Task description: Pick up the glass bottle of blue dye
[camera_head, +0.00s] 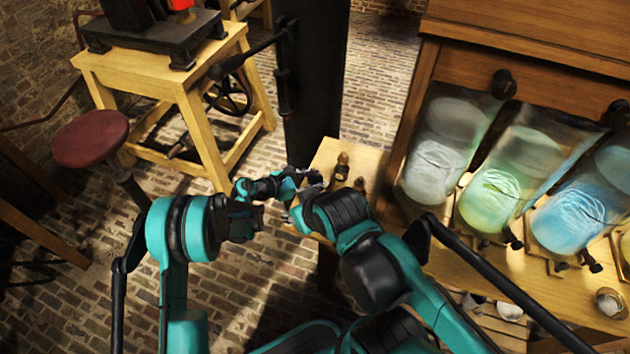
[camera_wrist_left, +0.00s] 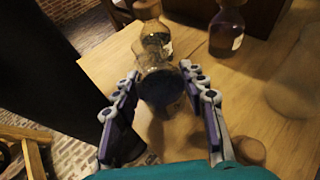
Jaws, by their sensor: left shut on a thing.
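In the left wrist view, a glass bottle with dark blue contents (camera_wrist_left: 162,88) sits between the two fingers of my left gripper (camera_wrist_left: 168,98), which is shut on it. Its clear glass shows above the dark part. Whether it still touches the wooden top is unclear. In the head view, my left gripper (camera_head: 311,181) is at the small table's left part, and the held bottle is too hidden and small to make out. My right arm crosses in front of the table from the right; its gripper is largely hidden, and its jaws cannot be read.
Two corked bottles (camera_wrist_left: 155,35) (camera_wrist_left: 227,32) stand just beyond the held one; they also show in the head view (camera_head: 342,167). A round brown object (camera_wrist_left: 250,151) lies near the right finger. Large jars of coloured liquid (camera_head: 493,195) stand right. A dark column (camera_head: 312,80) rises behind.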

